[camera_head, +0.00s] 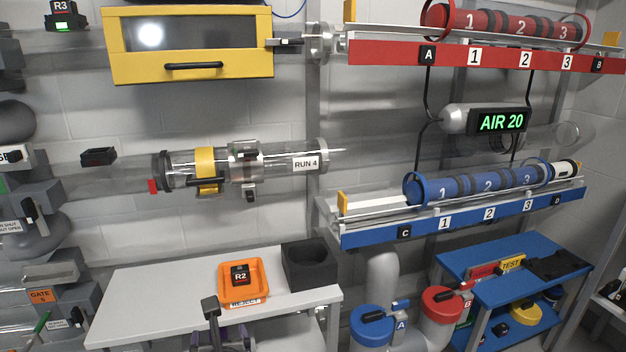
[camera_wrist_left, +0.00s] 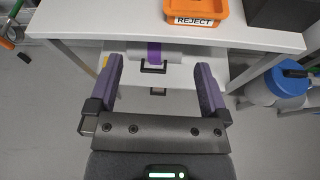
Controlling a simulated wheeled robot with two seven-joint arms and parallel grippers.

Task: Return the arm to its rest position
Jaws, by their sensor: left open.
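My left gripper (camera_head: 224,338) shows only in part at the bottom edge of the head view, in front of the white table. In the left wrist view my left gripper (camera_wrist_left: 160,75) has its two purple fingers wide apart, with nothing held between them. Beyond the fingertips, below the table top, is a pale cylinder with a purple band (camera_wrist_left: 153,52) and a black handle. How far it is from the fingertips I cannot tell. My right gripper is in neither view.
The white table (camera_head: 150,305) bears an orange REJECT tray (camera_head: 258,270) with a black R2 block (camera_head: 240,276), and a dark open box (camera_head: 308,265). A blue-lidded container (camera_wrist_left: 288,82) stands on the floor at right. A clear RUN 4 tube (camera_head: 285,162) runs above the table.

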